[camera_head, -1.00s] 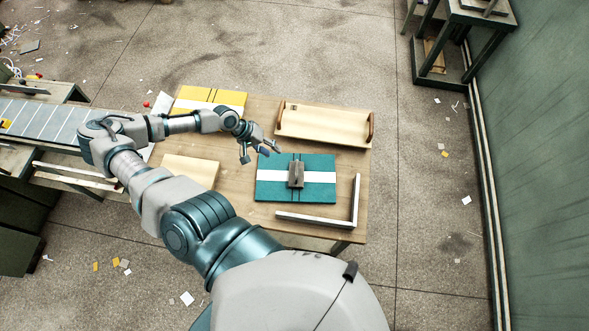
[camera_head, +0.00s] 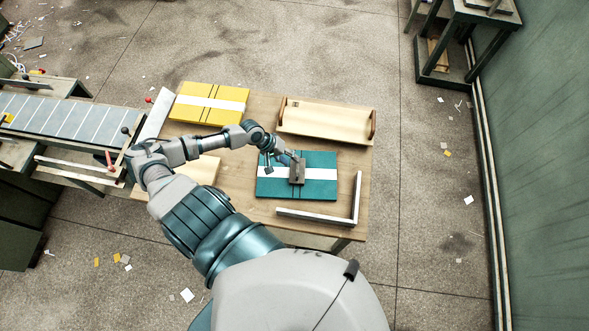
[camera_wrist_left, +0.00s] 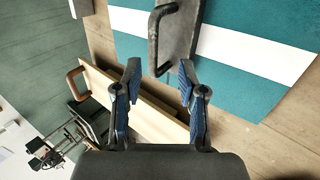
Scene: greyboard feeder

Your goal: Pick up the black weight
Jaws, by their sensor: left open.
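The black weight (camera_head: 297,171), a dark grey block with a bar handle, sits on the white band of the teal board stack (camera_head: 322,188). In the left wrist view the weight (camera_wrist_left: 180,30) is at the top, its handle on the left side. My left gripper (camera_head: 280,163) is open and empty at the weight's left side in the head view. In the wrist view its fingertips (camera_wrist_left: 158,75) are apart just below the weight, with nothing between them; whether they touch it, I cannot tell. My right gripper is not in view.
A wooden tray (camera_head: 325,121) with end handles lies behind the teal stack. A white L-shaped edge guide (camera_head: 318,217) borders its front right. A yellow board stack (camera_head: 208,103) is at the back left. A pale board (camera_head: 205,168) lies partly behind my left arm.

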